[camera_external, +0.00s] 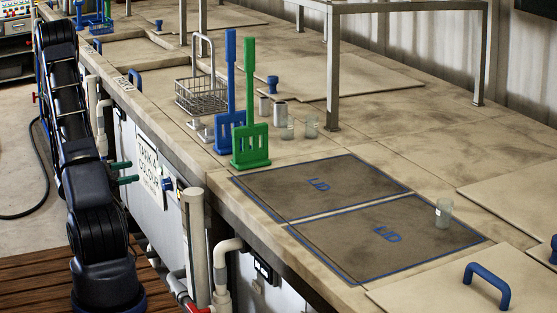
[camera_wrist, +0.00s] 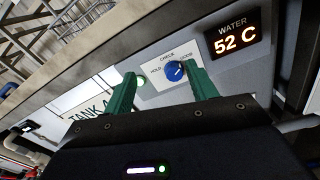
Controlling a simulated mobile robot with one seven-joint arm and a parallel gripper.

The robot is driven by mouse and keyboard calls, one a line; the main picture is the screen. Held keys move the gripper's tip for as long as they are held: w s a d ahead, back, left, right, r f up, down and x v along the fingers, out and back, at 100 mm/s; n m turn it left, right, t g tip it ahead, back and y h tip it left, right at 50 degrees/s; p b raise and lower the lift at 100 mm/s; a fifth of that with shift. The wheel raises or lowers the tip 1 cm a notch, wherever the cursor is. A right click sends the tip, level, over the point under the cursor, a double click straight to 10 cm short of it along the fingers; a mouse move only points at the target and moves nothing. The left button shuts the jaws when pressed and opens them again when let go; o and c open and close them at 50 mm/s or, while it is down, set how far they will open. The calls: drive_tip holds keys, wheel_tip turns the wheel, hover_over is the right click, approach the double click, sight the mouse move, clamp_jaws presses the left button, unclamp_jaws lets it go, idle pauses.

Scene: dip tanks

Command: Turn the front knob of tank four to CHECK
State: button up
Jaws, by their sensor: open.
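The blue front knob (camera_wrist: 174,71) sits on a white plate marked HOLD, CHECK and GOOD in the wrist view. CHECK is printed at the top, between the other two. A pale mark on the knob seems to lean toward GOOD. The knob also shows beside the tank four sign (camera_external: 149,170) in the external view, on the front panel. My gripper (camera_wrist: 161,74) is open, its green fingers apart on either side of the knob in the picture; contact cannot be told. It also shows in front of the panel in the external view (camera_external: 134,171).
A display (camera_wrist: 233,39) reads WATER 52 C, right of the knob. A lit green lamp (camera_wrist: 140,81) is by the left finger. Pipes (camera_external: 195,245) stand along the bench front. Green and blue paddles (camera_external: 250,145) and a wire basket (camera_external: 202,96) stand on the bench top.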

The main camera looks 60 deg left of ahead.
approach(163, 186)
drive_tip(key=w, duration=0.9)
drive_tip(key=shift+a+r, duration=0.1)
drive_tip(key=c, duration=1)
